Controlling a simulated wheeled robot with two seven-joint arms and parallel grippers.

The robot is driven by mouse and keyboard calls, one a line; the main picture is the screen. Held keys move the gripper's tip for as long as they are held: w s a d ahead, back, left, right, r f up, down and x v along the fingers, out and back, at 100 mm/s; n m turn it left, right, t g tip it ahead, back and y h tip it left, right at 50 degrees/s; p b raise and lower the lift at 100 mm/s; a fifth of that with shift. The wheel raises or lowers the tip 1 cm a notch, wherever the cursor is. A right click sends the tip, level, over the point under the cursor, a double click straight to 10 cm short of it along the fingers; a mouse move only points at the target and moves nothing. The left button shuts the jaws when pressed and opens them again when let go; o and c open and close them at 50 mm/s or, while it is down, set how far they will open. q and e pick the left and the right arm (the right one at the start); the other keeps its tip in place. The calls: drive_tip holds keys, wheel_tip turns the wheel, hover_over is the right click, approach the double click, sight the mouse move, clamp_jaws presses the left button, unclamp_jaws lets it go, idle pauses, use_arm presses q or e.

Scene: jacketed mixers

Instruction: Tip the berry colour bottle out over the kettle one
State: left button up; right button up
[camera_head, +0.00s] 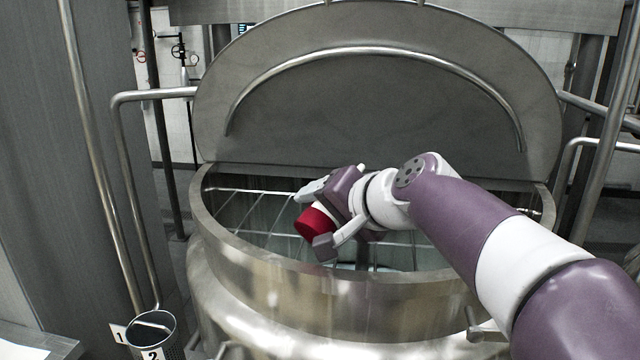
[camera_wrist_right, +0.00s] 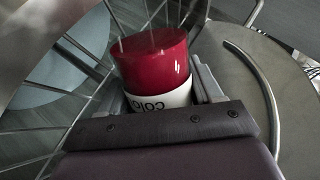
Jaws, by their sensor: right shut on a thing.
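The berry colour bottle (camera_head: 314,222) is dark red and lies tilted in my right gripper (camera_head: 322,215), over the open mouth of the kettle (camera_head: 330,285). In the right wrist view the bottle (camera_wrist_right: 152,57) shows its red end and a white label band with part of the word "colo". The right gripper (camera_wrist_right: 160,98) is shut around it. A wire grid lies across the kettle's mouth beneath the bottle, and pale contents show below. I cannot see anything pouring out. My left gripper is not in view.
The kettle's round lid (camera_head: 375,110) stands raised behind the mouth, with a curved bar on it. Pipes flank the kettle on both sides. A perforated metal cup (camera_head: 153,336) marked 2 stands at the lower left.

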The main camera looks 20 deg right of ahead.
wheel_tip(320, 180, up, 3)
drive_tip(key=m+g+y+p, duration=0.2)
drive_tip(key=m+y+p, duration=0.1)
drive_tip(key=p, duration=0.2)
drive_tip(key=shift+s+p, duration=0.1)
drive_tip(key=shift+p, duration=0.2)
drive_tip(key=m+p, duration=0.1)
drive_tip(key=p, duration=0.3)
drive_tip(key=g+y+p, duration=0.1)
drive_tip(key=p, duration=0.4)
drive_tip(key=shift+a+r+m, duration=0.1)
drive_tip(key=shift+r+m, duration=0.2)
drive_tip(key=shift+m, duration=0.1)
drive_tip(key=shift+f+y+p, duration=0.1)
drive_tip(key=shift+y+p, duration=0.2)
drive_tip(key=shift+p, duration=0.2)
drive_tip(key=shift+f, duration=0.1)
idle(2.8)
